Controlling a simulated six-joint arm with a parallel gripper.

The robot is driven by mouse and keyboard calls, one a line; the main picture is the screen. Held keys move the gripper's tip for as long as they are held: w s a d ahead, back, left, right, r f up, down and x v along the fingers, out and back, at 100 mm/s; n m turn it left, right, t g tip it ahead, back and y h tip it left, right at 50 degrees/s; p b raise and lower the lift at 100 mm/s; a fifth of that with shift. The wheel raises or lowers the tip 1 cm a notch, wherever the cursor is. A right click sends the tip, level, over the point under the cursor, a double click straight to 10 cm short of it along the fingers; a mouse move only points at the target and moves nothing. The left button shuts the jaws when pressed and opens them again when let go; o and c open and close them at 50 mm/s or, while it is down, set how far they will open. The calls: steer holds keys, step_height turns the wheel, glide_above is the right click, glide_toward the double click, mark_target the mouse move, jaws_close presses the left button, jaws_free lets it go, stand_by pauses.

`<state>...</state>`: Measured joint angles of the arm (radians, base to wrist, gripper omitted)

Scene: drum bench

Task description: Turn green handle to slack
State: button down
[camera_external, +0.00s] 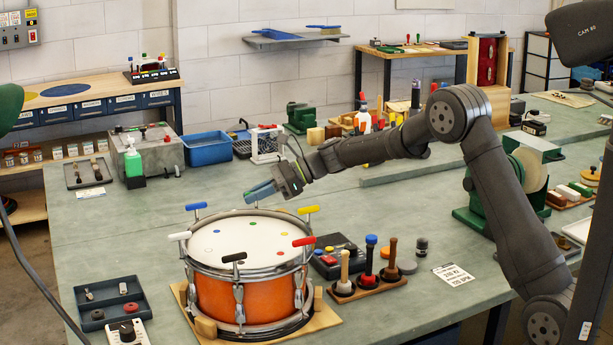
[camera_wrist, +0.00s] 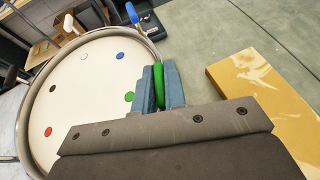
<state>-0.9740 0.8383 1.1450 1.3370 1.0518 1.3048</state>
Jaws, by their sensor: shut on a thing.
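An orange drum (camera_external: 244,300) with a white head stands on a wooden base at the front of the bench. Handles in several colours stand around its rim: blue (camera_external: 196,206), white, black, red and yellow. Matching coloured dots mark the head. My gripper (camera_external: 262,190) is at the drum's far rim, its blue fingers pointing down-left. In the wrist view my gripper (camera_wrist: 160,88) is shut on the green handle (camera_wrist: 159,87), which sits between the two blue fingers at the rim, near the green dot (camera_wrist: 129,96). In the outside view the green handle is hidden by the fingers.
The blue handle also shows in the wrist view (camera_wrist: 132,13), near the rim's top. A rack of mallets (camera_external: 370,284) and a dark control box (camera_external: 336,256) stand right of the drum. A tan block (camera_wrist: 265,95) lies right of the fingers in the wrist view.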

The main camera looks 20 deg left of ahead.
steer(key=n+g+h, duration=0.3)
steer(key=n, duration=0.1)
steer(key=shift+f+n+g+h, duration=0.1)
steer(key=shift+n+g+h, duration=0.2)
steer(key=shift+g+h, duration=0.1)
steer(key=shift+n+g+h, duration=0.9)
steer(key=shift+n+h, duration=1)
steer(key=shift+h, duration=0.1)
steer(key=shift+n+g+h, duration=0.3)
steer(key=shift+n+h, duration=0.3)
steer(key=c, duration=1.5)
jaws_free()
steer(key=shift+m+y, duration=0.9)
